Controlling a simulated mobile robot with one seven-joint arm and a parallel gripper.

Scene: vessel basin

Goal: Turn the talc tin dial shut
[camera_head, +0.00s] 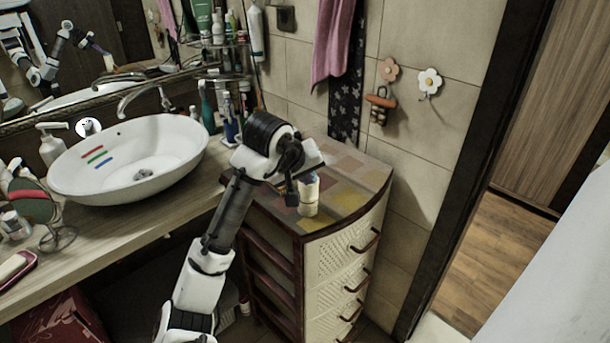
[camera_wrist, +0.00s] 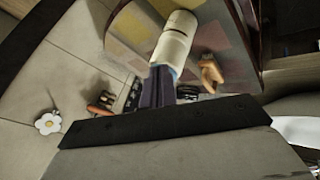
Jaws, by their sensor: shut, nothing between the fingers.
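The talc tin (camera_head: 308,197) is a small cream cylinder with a bluish top. It stands upright on the patterned top of the drawer cabinet, near its front edge. In the wrist view the tin (camera_wrist: 173,42) shows as a pale cylinder just beyond the fingers. My gripper (camera_head: 292,198) is beside the tin's upper part, on its left in the head view. In the wrist view my gripper (camera_wrist: 160,75) is shut and empty, its dark fingers close to the tin's bluish end. I cannot tell whether they touch it. The dial's setting is hidden.
The drawer cabinet (camera_head: 340,255) stands against the tiled wall. An orange-brown object (camera_wrist: 211,72) shows near the tin in the wrist view. A white basin (camera_head: 75,180) and several bottles are to the left. A flower hook (camera_head: 429,82) is on the wall.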

